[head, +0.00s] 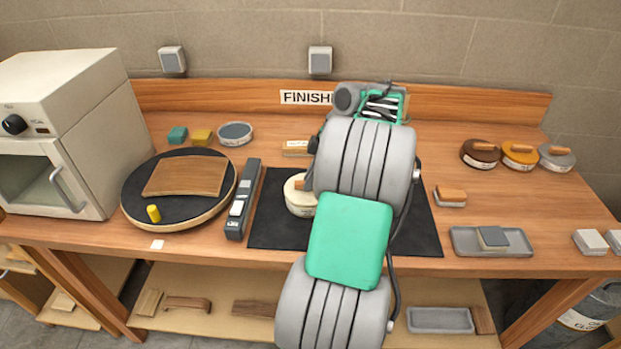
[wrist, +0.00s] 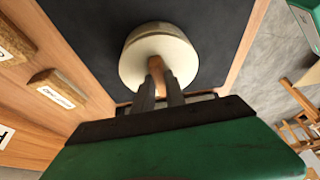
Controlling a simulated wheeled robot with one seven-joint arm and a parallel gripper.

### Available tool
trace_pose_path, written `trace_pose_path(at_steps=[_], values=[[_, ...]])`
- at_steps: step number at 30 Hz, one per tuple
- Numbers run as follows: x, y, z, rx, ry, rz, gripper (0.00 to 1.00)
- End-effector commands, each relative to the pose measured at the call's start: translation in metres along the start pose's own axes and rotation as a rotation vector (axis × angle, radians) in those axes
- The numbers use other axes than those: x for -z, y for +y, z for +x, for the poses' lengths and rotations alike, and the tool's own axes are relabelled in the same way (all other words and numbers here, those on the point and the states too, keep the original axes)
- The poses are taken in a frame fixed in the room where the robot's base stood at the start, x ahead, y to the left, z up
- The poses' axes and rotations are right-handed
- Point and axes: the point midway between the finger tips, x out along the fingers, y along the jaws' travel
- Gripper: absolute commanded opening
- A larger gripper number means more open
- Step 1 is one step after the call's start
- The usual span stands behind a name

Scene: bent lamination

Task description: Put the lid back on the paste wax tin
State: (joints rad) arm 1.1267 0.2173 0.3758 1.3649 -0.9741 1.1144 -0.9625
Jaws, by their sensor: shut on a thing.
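A round cream tin (head: 299,203) with a label on its side stands on the black mat (head: 270,225), partly hidden behind my arm. A cream lid (wrist: 135,68) with a wooden handle (wrist: 176,62) shows in the wrist view, over or on this tin. My gripper (wrist: 161,80) is shut on the handle. The pale side wall (wrist: 147,28) shows past the lid's far edge. I cannot tell whether the lid is fully seated. In the head view my gripper is hidden behind my arm.
A grey tray (head: 462,247) is at the front right. A dark bar tool (head: 243,200) and a round turntable (head: 135,205) with a curved board are left of the mat.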

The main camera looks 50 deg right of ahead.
Motion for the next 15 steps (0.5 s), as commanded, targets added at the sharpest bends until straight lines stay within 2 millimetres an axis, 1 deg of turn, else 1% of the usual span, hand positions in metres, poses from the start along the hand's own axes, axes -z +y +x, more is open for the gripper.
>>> trace_pose_path(at_steps=[9,10,15], values=[[0.0,0.0,0.0003,0.0,0.0,0.0,0.0],[0.0,0.0,0.0003,0.0,0.0,0.0,0.17],[0.0,0.0,0.0003,0.0,0.0,0.0,0.31]])
